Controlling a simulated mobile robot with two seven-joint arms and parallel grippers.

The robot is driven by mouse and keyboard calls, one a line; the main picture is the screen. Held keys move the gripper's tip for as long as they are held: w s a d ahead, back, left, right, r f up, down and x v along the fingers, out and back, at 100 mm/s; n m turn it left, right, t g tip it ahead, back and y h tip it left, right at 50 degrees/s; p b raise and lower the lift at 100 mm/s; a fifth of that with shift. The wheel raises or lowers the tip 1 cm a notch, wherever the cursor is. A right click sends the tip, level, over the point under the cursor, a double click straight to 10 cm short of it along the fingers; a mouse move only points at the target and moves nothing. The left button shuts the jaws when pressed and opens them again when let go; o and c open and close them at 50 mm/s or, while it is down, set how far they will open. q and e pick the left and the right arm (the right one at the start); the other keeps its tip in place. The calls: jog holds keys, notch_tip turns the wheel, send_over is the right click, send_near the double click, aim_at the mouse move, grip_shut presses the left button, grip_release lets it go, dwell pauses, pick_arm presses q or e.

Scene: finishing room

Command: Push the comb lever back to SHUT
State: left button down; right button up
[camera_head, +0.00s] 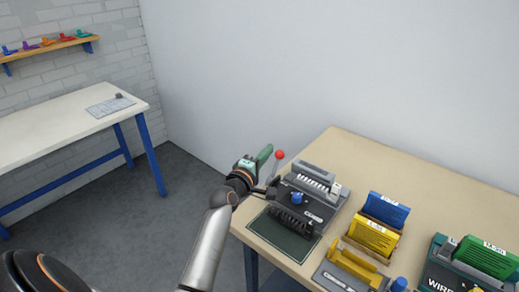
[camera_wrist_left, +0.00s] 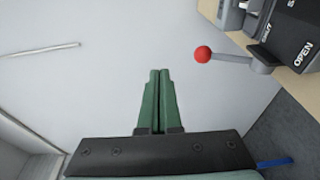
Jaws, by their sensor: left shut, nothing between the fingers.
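The comb machine (camera_head: 322,211) is a grey unit on the tan table, with a blue knob on top. Its comb lever ends in a red ball (camera_head: 280,154) that stands up at the machine's left rear side. In the left wrist view the red ball (camera_wrist_left: 203,54) is on a thin rod at upper right, beside the machine's SHUT and OPEN labels (camera_wrist_left: 303,54). My left gripper (camera_head: 267,149), with green fingers, is just left of the ball. Its fingertips (camera_wrist_left: 159,71) are together and empty, apart from the ball in the wrist view. My right gripper is out of view.
A dark green mat (camera_head: 272,238) lies at the machine's front left. Blue and yellow card holders (camera_head: 378,225) and a second machine (camera_head: 455,266) marked WIRE stand to the right. A plain wall rises behind the table. A white bench (camera_head: 65,125) stands at far left.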

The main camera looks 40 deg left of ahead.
pick_arm(q)
jog(key=shift+s+d+r, duration=0.15)
jog(key=shift+s+r, duration=0.55)
jog(key=shift+s, duration=0.3)
jog(key=shift+s+d+r, duration=0.1)
jog(key=shift+s+r, duration=0.6)
jog(key=shift+s, duration=0.3)
jog(key=s+d+f+m+g+h, duration=0.3)
jog(key=s+d+f+m+g, duration=0.4)
jog(key=s+d+f+m, duration=0.4)
jog(key=s+d+f+m+g, duration=0.1)
jog(key=s+f+m+g, duration=0.15)
jog(key=s, duration=0.45)
jog(key=s+d+f+m+g+y, duration=0.1)
jog(key=s+f+m+g, duration=0.2)
jog(key=s, duration=0.4)
jog(key=s+d+f+m+g, duration=0.2)
jog(key=s+m, duration=0.3)
jog(key=s, duration=0.2)
jog(key=w+d+f+t+h, duration=0.1)
jog(key=w+d+f+t, duration=0.1)
jog(key=f, duration=0.3)
jog(key=w+d+f+t+h, duration=0.1)
jog(key=w+d+f+t, duration=0.1)
jog(key=f+t, duration=0.2)
jog(key=shift+w+f, duration=0.25)
jog(key=shift+f, duration=0.8)
